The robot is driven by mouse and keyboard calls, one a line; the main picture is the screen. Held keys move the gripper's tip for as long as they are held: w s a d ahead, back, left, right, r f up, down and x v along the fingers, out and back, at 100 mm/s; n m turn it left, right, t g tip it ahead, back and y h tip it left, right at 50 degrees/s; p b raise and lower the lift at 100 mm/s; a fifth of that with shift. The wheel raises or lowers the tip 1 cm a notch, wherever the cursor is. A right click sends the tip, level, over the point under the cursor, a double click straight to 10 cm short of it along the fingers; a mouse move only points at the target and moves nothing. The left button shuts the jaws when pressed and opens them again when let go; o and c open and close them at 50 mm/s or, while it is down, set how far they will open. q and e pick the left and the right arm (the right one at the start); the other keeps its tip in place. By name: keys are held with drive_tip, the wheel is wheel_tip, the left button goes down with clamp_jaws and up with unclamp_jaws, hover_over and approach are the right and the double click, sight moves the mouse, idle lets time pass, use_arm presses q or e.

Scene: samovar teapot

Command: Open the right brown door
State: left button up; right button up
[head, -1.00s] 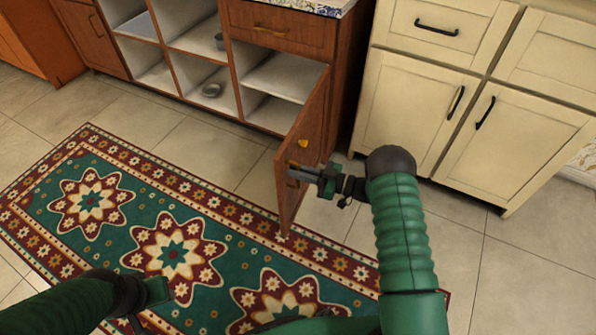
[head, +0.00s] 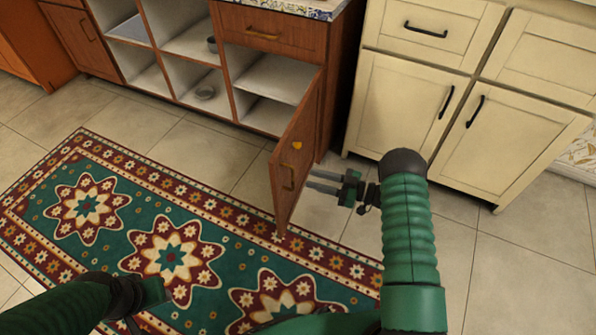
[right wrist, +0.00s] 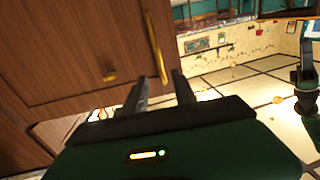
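The right brown door (head: 299,150) is swung wide out from its cabinet, whose white shelves (head: 268,93) show. In the right wrist view the brass handle (right wrist: 154,45) runs along the door panel (right wrist: 70,50). My right gripper (head: 322,183) is just right of the door's outer face, apart from the handle, its fingers spread and empty. They also show in the right wrist view (right wrist: 160,90). My left gripper (head: 145,300) is low at left; its fingers are unclear.
A patterned rug (head: 170,240) covers the floor before the cabinets. Cream cabinets (head: 410,105) with black handles stand at right. Tiled floor (head: 520,260) at right is clear.

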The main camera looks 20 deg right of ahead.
drive_tip(key=p+v, duration=0.1)
drive_tip(key=v, duration=0.8)
drive_tip(key=shift+f, duration=0.1)
drive_tip(key=w+d+r+m+t+h, duration=0.1)
drive_tip(key=w+r+m+h, duration=0.1)
drive_tip(key=w+r+h, duration=0.4)
drive_tip(key=w+r+m+h, duration=0.25)
drive_tip(key=w+h, duration=0.25)
drive_tip(key=w, duration=0.3)
drive_tip(key=s+a+r+m+g+h, duration=0.1)
drive_tip(key=s+a+m+g, duration=0.15)
drive_tip(key=s+a, duration=0.5)
drive_tip(key=s+a+r+m+g+h, duration=0.1)
drive_tip(key=s+a+g, duration=0.3)
drive_tip(key=s, duration=0.7)
drive_tip(key=s+a+m+g, duration=0.2)
drive_tip(key=s+a+g, duration=0.25)
drive_tip(key=s, duration=0.45)
wheel_tip(320, 180, up, 29)
drive_tip(key=a+p, duration=0.1)
drive_tip(key=p, duration=2.8)
drive_tip(key=shift+s+a+t, duration=0.15)
drive_tip(key=shift+s+t, duration=0.15)
